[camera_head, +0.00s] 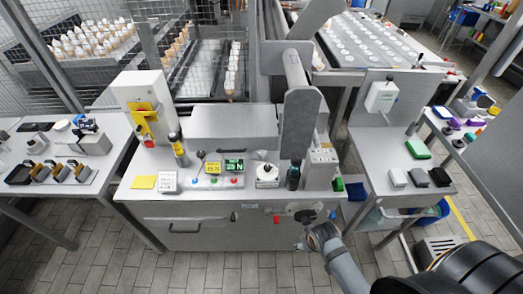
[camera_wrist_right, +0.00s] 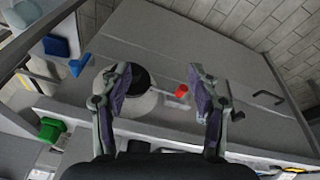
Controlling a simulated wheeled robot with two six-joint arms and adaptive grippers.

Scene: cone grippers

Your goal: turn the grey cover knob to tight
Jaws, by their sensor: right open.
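The cover knob (camera_head: 304,216) shows as a dark round piece on a paler grey disc, on the front face of the grey machine cabinet (camera_head: 200,226). In the right wrist view the dark knob (camera_wrist_right: 141,80) sits on the pale disc, partly hidden behind the left-hand finger. My right gripper (camera_wrist_right: 161,72) is open and empty, with its fingers spread in front of the cabinet face. The knob lies toward the left-hand finger, not centred between the fingers. Contact cannot be told. In the head view my right arm reaches up to the knob from the lower right. My left gripper is not in view.
A red button (camera_wrist_right: 181,91) on the cabinet face shows between the fingers. A dark handle (camera_wrist_right: 268,97) is farther right. A side table (camera_head: 385,170) with small boxes stands right of the cabinet. Tiled floor (camera_head: 215,270) in front is clear.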

